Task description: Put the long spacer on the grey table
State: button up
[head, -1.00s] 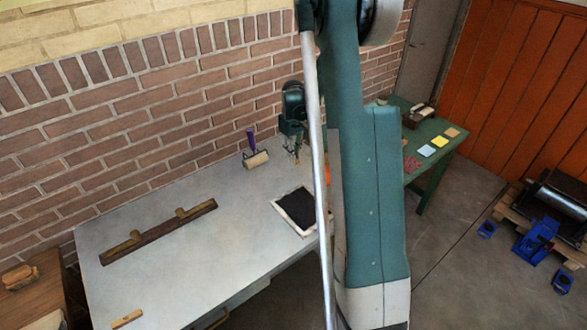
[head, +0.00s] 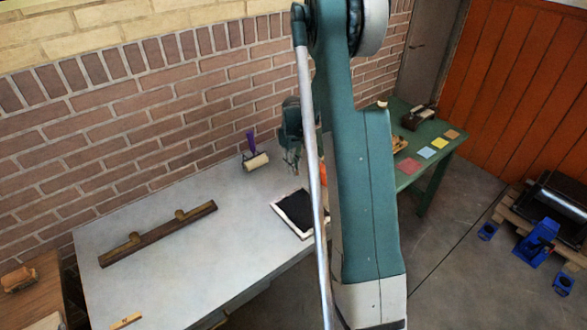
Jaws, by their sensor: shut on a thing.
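The grey table (head: 150,275) fills the lower left, against the brick wall. My gripper (head: 292,165) hangs fingers-down above its back right part, left of my forearm. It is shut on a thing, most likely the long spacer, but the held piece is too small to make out. A thin light-wood strip (head: 126,321) lies at the table's front left; I cannot tell its kind.
A long dark bar with two knobs (head: 160,235) lies on the grey table. A purple-handled roller (head: 256,158) and a white-framed black slab (head: 296,212) are near my gripper. A green table (head: 448,147) with coloured squares stands behind right.

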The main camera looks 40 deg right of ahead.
jog(key=shift+f, duration=0.4)
jog(key=o, duration=0.7)
jog(key=shift+c, duration=0.2)
jog(key=shift+r, duration=0.3)
notch_tip(320, 180, up, 12)
jog(key=shift+p, duration=0.35)
dwell(0.4)
